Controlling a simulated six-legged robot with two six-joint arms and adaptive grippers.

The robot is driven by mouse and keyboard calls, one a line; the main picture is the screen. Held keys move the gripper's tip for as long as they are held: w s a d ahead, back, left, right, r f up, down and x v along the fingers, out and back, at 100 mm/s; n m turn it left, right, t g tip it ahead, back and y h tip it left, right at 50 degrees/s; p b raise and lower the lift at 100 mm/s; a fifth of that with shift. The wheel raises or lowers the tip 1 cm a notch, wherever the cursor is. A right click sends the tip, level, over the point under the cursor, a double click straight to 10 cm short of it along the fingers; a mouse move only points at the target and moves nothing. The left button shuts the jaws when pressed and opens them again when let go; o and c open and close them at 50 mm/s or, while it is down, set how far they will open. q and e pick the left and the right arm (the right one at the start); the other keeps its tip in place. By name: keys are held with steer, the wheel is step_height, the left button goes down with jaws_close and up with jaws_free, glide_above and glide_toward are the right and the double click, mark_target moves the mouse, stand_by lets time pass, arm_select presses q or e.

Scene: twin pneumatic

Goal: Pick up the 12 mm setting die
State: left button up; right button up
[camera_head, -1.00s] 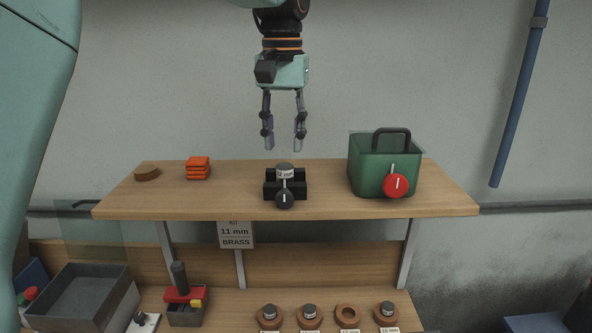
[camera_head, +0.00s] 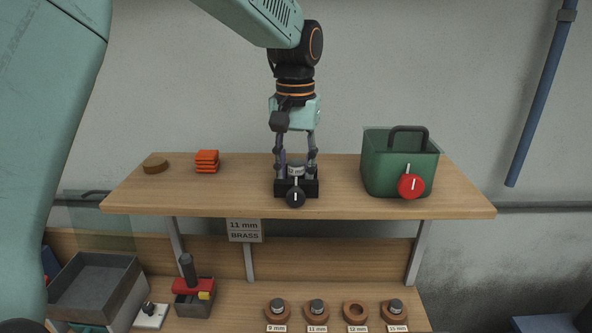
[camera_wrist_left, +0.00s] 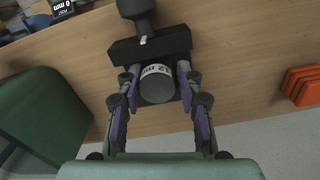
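The 12 mm setting die (camera_head: 296,171) is a short grey cylinder with a white label, upright in a black block (camera_head: 311,188) on the upper shelf. In the left wrist view the die (camera_wrist_left: 157,87) shows its round end and part of a "12" label. My left gripper (camera_head: 296,172) points down over the block, with one finger on each side of the die. The left wrist view shows its fingers (camera_wrist_left: 158,88) open, with narrow gaps beside the die. My right gripper is not in view.
A black knob (camera_head: 295,197) fronts the block. A green box (camera_head: 385,172) with a handle and red knob stands right. Orange pieces (camera_head: 206,162) and a brown disc (camera_head: 155,165) lie left. Below, ring holders stand in a row; the one labelled 12 mm (camera_head: 355,307) is empty.

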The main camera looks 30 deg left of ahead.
arm_select(q)
steer(key=shift+s+d+r, duration=0.1)
steer(key=shift+s+d, duration=0.05)
steer(key=shift+s, duration=0.1)
steer(key=shift+w, duration=0.2)
steer(key=c, duration=0.4)
steer(key=shift+s, duration=0.1)
jaws_close()
